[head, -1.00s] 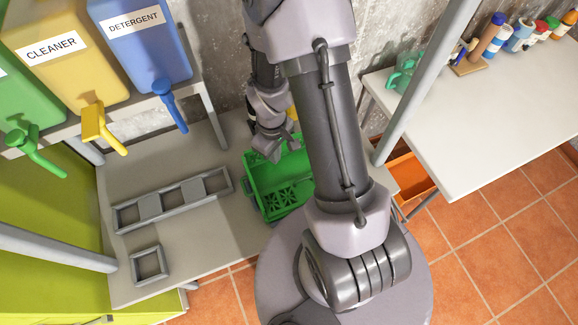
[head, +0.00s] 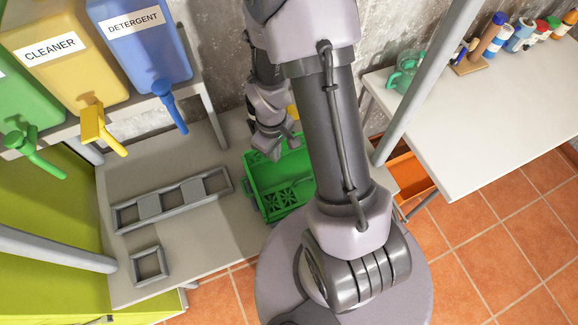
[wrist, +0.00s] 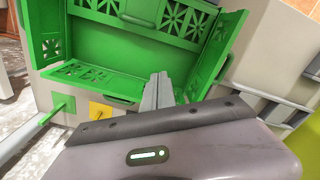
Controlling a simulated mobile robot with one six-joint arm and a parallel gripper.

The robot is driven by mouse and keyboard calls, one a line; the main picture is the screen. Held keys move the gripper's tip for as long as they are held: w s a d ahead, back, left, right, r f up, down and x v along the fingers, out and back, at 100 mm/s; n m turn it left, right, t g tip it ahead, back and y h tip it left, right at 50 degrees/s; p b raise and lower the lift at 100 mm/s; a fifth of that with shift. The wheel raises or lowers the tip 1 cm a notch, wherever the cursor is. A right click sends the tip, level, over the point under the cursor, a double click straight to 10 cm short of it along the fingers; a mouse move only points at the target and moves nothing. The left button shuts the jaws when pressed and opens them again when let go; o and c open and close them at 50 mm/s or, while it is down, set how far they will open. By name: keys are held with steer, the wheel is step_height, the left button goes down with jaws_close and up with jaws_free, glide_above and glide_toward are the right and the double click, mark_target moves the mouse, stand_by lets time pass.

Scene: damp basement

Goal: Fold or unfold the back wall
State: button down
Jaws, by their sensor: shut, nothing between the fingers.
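The green crate (head: 250,187) stands on the grey bench top, partly hidden behind my arm in the head view. In the wrist view the crate's far wall (wrist: 130,48) and its two side walls stand up, with flower-shaped cutouts. On the side nearest my gripper, a green panel (wrist: 78,72) with cutouts lies low and almost flat; it looks like the folded back wall, its right part hidden by my fingers. My gripper (wrist: 158,78) is shut and empty, its fingertips over or beside this panel; contact cannot be told. In the head view my gripper (head: 273,150) is at the crate's back edge.
A long grey frame (head: 165,198) and a small square one (head: 149,266) lie on the bench, left of the crate. Detergent (head: 145,40) and cleaner (head: 65,55) containers stand above on a shelf. A white table (head: 490,125) with bottles is at right. An orange bin (head: 410,172) sits below it.

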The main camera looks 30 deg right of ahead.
step_height(320, 180, up, 4)
steer(key=p, duration=0.4)
steer(key=shift+p, duration=0.35)
steer(key=shift+r, duration=0.1)
